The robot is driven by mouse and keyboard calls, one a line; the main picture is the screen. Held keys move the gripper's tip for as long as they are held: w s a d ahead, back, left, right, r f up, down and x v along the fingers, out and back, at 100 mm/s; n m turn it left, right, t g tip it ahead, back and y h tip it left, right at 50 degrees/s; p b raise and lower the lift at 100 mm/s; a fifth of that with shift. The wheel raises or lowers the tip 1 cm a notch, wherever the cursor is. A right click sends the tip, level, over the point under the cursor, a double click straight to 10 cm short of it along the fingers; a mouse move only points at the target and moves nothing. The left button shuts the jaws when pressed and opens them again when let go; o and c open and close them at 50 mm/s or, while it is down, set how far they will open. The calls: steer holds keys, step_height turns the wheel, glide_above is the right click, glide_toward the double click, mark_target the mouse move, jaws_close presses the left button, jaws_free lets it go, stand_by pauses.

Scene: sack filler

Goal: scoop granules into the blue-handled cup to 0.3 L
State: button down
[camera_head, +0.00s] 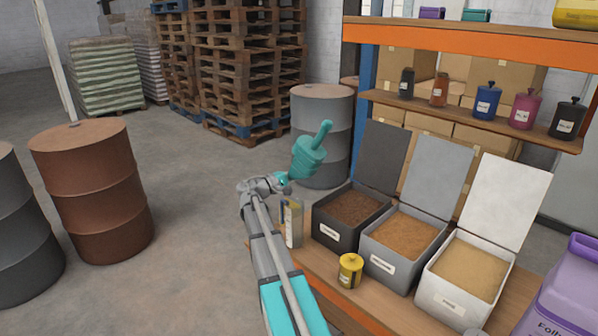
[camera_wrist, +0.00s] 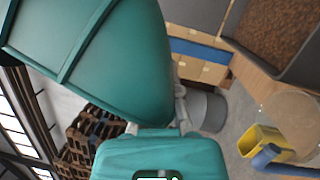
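A teal scoop (camera_head: 309,157) is held up at the end of my arm, above and left of the bins. It also fills the upper left of the wrist view (camera_wrist: 110,55). My gripper (camera_head: 281,182) is shut on it; the fingers are small and partly hidden. Three open bins hold granules: dark brown in the black bin (camera_head: 328,236), orange-brown in the grey bin (camera_head: 383,264), tan in the white bin (camera_head: 446,297). A pale cup-like vessel (camera_head: 293,223) stands left of the black bin. In the wrist view, a blue handle-like part (camera_wrist: 270,158) shows at lower right beside a yellow piece (camera_wrist: 262,139).
A yellow jar (camera_head: 350,272) stands in front of the grey bin. The raised lids and an orange-edged shelf (camera_head: 470,42) with bottles stand behind the bins. A purple jug (camera_head: 566,298) is at the right. Drums (camera_head: 95,190) stand on the floor at left.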

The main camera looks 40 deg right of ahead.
steer(key=shift+r, duration=0.15)
stand_by(0.3)
steer(key=r+m+p, duration=0.1)
steer(key=p, duration=0.1)
steer(key=r+m+y+p, duration=0.1)
steer(key=p, duration=0.1)
steer(key=shift+s+d+r+m, duration=0.1)
steer(key=shift+d+r+m, duration=0.1)
steer(key=shift+r+m, duration=0.1)
step_height(320, 180, up, 3)
steer(key=m+t+y+p, duration=0.1)
steer(key=m+p, duration=0.2)
steer(key=p, duration=0.2)
steer(key=shift+f, duration=0.2)
step_height(320, 180, up, 2)
steer(key=m+y+p, duration=0.1)
steer(key=m+p, duration=0.2)
steer(key=p, duration=0.1)
steer(key=shift+r+p, duration=0.2)
steer(key=shift+p, duration=0.15)
steer(key=shift+a+r+m+t+y+p, duration=0.1)
steer(key=shift+r+m+t+y+p, duration=0.3)
steer(key=shift+m+p, duration=0.55)
steer(key=shift+r, duration=0.1)
